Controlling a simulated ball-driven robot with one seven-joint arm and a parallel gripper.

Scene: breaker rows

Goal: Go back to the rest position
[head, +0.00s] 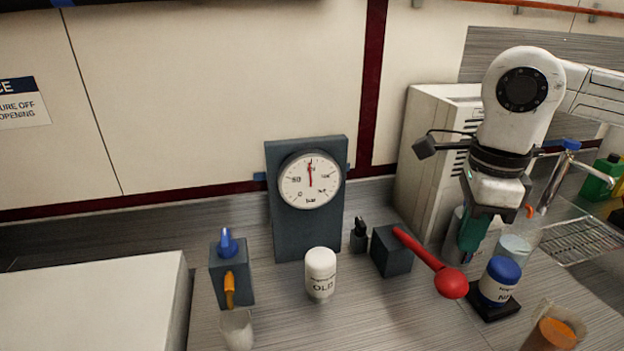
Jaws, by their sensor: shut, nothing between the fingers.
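My gripper (470,236) hangs down at the right from my white arm, above the counter. Its green-dark fingers are together and nothing shows between them. It is behind the red ball-ended lever and behind and left of the blue-lidded jar (499,282). The red lever (430,262) slants down to the right from a dark box (391,252). The blue-lidded jar stands upright on a black pad (487,305). The very ends of the fingers are partly hard to make out.
A gauge (310,180) on a dark panel stands at the middle. In front are a white jar (320,275), a blue-handled valve block (231,272) and a white cup (237,330). A white cabinet (432,150) is behind my arm. A wire rack (585,240) and an orange-filled beaker (554,333) are right.

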